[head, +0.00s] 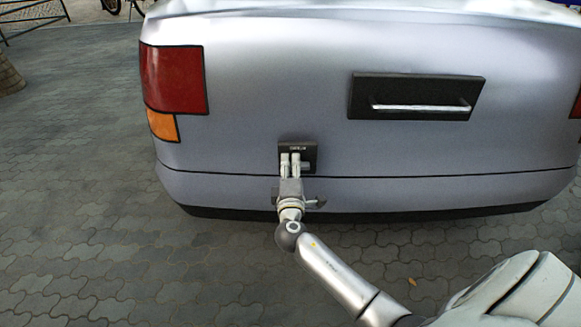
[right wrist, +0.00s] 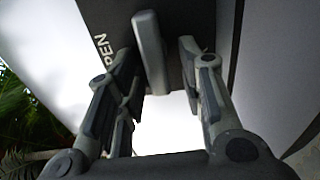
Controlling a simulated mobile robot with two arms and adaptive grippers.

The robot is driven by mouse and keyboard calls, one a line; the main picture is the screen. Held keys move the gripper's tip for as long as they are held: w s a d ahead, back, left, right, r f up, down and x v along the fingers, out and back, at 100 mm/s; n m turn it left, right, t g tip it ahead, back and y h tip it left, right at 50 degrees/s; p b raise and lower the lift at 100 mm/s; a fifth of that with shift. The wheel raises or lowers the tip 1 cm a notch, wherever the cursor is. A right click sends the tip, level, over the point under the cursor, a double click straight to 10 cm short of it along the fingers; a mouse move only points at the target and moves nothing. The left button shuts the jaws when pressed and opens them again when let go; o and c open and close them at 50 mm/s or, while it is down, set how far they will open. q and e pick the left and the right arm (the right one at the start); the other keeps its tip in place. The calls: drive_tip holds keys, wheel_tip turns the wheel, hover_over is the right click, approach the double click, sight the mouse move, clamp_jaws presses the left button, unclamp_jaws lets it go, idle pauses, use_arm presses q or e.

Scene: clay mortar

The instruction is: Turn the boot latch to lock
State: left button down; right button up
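The boot latch is a dark plate (head: 312,150) low on the silver car's rear; its lettering is too small to read in the head view. In the right wrist view, part of the word "OPEN" shows on the dark plate (right wrist: 184,14). A grey bar-like latch handle (right wrist: 150,45) stands out from it. My right gripper (head: 290,161) is at the plate. In the right wrist view its two fingers (right wrist: 160,62) are apart, one on each side of the handle, with a gap visible at least on the right. My left gripper is out of view.
The car's rear panel (head: 240,95) fills the upper middle, with a red lamp (head: 175,78) at left. A dark recess with a silver bar (head: 420,107) is at upper right. The bumper (head: 410,190) juts below the latch. Paved ground (head: 100,200) is clear at left.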

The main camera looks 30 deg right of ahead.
drive_tip(key=v, duration=1.1)
drive_tip(key=shift+s, duration=0.3)
drive_tip(key=shift+a, duration=0.1)
